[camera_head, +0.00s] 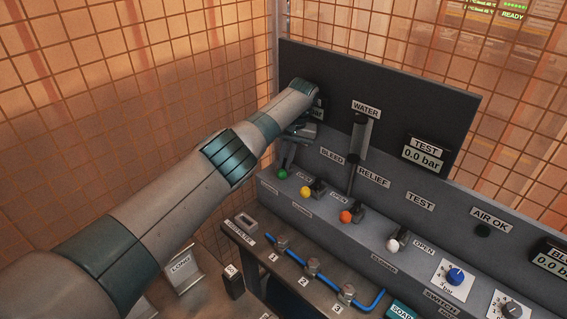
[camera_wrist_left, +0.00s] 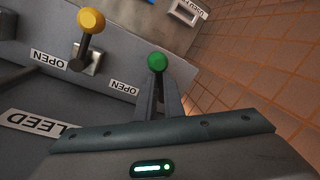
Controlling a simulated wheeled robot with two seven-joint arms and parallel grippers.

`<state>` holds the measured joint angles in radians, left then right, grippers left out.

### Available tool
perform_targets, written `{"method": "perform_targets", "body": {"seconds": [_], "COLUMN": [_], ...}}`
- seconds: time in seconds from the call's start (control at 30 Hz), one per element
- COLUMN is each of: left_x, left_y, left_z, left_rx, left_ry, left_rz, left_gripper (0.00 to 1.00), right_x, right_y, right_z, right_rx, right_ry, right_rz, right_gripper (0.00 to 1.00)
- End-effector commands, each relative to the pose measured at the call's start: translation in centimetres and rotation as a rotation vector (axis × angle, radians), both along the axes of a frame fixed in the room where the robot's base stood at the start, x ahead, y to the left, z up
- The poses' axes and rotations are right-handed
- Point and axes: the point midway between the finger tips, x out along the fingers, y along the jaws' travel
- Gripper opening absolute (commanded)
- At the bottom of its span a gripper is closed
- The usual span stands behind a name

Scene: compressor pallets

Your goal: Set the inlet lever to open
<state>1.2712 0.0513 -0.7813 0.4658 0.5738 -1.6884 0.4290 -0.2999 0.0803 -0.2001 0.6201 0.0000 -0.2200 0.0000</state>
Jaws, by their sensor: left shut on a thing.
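The lever with the green knob (camera_head: 283,174) is the leftmost in the row on the grey panel. I take it as the inlet lever, but its name label is not readable. My left gripper (camera_head: 287,158) reaches down to it from above, and its fingers are shut on the lever just behind the knob. In the left wrist view the green knob (camera_wrist_left: 157,62) sticks out beyond the fingertips of the gripper (camera_wrist_left: 159,95). An OPEN label (camera_wrist_left: 124,87) is beside it. The lever's base is hidden by the fingers. My right gripper is not in view.
The yellow-knobbed lever (camera_head: 306,192) stands close to the right, then orange (camera_head: 346,216) and white (camera_head: 393,244) levers. A dark back plate (camera_head: 400,110) rises behind. A lower bench with blue hose (camera_head: 370,302) lies in front. A mesh fence (camera_head: 100,90) is on the left.

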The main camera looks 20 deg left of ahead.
Motion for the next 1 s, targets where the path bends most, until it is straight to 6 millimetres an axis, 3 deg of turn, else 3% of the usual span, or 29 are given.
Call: {"method": "perform_targets", "body": {"seconds": [0.03, 0.43, 0.5, 0.53, 1.0], "left_x": [-0.51, -0.50, -0.49, -0.46, -0.15], "left_y": [-0.14, -0.14, -0.13, -0.13, 0.02], "left_z": [-0.75, -0.70, -0.68, -0.63, -0.12], "left_rx": [-0.002, -0.002, -0.002, -0.002, -0.001], "left_ry": [0.019, 0.018, 0.018, 0.017, 0.004], "left_rz": [0.008, 0.016, 0.016, 0.016, -0.007], "left_gripper": [0.00, 0.00, 0.25, 0.27, 0.27], "right_x": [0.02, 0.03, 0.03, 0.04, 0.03], "right_y": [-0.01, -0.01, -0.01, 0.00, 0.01], "right_z": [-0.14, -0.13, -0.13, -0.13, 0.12], "right_rx": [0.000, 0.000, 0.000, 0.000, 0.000], "right_ry": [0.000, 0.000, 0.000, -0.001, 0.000], "right_rz": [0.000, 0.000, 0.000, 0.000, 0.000], "right_gripper": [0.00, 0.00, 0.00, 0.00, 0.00]}}
